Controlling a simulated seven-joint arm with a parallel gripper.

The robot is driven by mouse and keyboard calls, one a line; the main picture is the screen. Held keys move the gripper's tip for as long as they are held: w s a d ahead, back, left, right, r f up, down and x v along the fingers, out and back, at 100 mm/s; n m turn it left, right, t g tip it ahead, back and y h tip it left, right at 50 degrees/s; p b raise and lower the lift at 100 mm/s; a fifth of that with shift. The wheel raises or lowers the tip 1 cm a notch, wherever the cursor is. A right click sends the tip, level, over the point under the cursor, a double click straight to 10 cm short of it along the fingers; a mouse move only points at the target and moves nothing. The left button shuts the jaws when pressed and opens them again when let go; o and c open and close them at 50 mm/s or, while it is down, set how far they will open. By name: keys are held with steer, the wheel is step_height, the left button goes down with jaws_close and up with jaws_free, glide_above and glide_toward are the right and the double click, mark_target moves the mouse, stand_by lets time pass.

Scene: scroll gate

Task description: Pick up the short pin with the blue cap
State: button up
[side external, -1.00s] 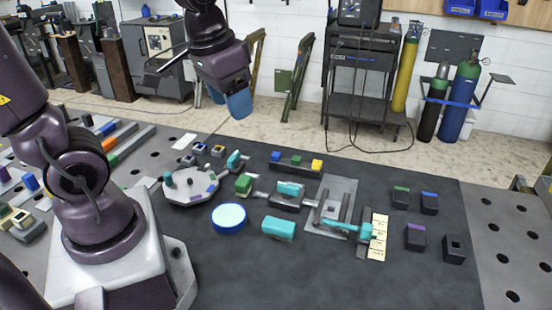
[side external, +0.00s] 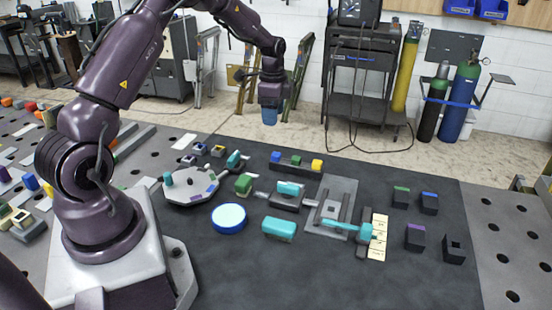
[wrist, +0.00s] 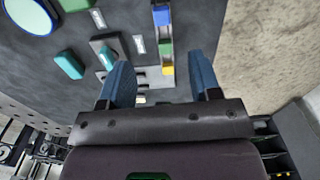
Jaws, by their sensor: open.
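The blue-capped pin (side external: 276,157) stands at the left end of a dark rack (side external: 296,168), beside a green cap (side external: 296,160) and a yellow cap (side external: 317,164). Its length below the cap is hidden. In the wrist view the blue cap (wrist: 161,15) is at the top, beyond the green cap (wrist: 166,48) and yellow cap (wrist: 168,70). My gripper (side external: 270,117) is open and empty, high above the table and apart from the rack. Its blue fingers (wrist: 162,78) show spread apart in the wrist view, with the yellow cap seen between them.
A round blue-rimmed disc (side external: 229,217), a teal block (side external: 279,229) and a grey plate with teal handle (side external: 340,224) lie in front of the rack. Dark blocks with coloured tops (side external: 415,236) stand at right. A white dial plate (side external: 190,188) is at left.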

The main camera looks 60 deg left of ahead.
glide_above(276, 154)
steer(key=shift+m, duration=0.3)
steer(key=f, duration=0.7)
steer(key=shift+s, duration=0.4)
steer(key=shift+w+f, duration=0.15)
steer(key=shift+f, duration=1.35)
steer(key=shift+w+f, duration=0.15)
steer(key=shift+f, duration=1.35)
steer(key=shift+c, duration=0.4)
steer(key=c, duration=1)
